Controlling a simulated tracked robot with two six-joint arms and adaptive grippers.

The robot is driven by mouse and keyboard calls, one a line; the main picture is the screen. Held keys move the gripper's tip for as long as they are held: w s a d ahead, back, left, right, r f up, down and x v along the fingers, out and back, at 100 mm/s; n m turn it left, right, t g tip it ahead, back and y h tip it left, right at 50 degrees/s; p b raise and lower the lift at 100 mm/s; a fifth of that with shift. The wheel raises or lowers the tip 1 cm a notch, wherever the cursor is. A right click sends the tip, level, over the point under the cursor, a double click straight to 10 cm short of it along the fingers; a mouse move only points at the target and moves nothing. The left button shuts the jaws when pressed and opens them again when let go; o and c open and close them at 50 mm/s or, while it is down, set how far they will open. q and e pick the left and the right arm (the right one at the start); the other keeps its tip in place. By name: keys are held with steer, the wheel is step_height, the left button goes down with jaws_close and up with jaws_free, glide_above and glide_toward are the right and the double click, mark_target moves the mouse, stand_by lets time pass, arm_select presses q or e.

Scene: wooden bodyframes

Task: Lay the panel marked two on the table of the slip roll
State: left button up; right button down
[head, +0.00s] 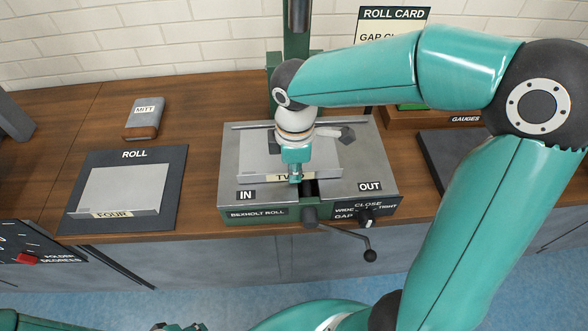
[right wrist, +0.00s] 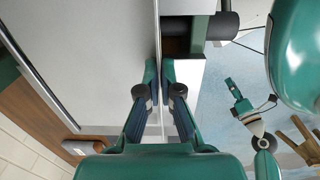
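The panel marked two (head: 258,152) is a light grey sheet with a labelled front lip, its label partly hidden by my gripper. It is level over the grey table of the slip roll (head: 229,180), behind the IN plate; I cannot tell whether it touches. My right gripper (head: 296,180) points down at the panel's front lip. In the right wrist view its fingers (right wrist: 160,72) are shut on the lip of the panel (right wrist: 95,60). My left gripper (head: 175,327) barely shows at the bottom edge of the head view; its fingers are unclear.
A panel marked four (head: 120,188) lies on the dark ROLL mat (head: 167,170) at left. A block labelled MITT (head: 142,118) stands behind it. A crank handle (head: 369,254) sticks out at the slip roll's front. A GAUGES box (head: 430,117) stands at back right.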

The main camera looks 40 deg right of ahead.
stand_by(0.3)
steer(key=c, duration=0.7)
jaws_free()
steer(key=shift+f, duration=0.1)
steer(key=shift+r+p, duration=3.05)
steer(key=shift+r, duration=0.55)
steer(key=shift+f, duration=0.1)
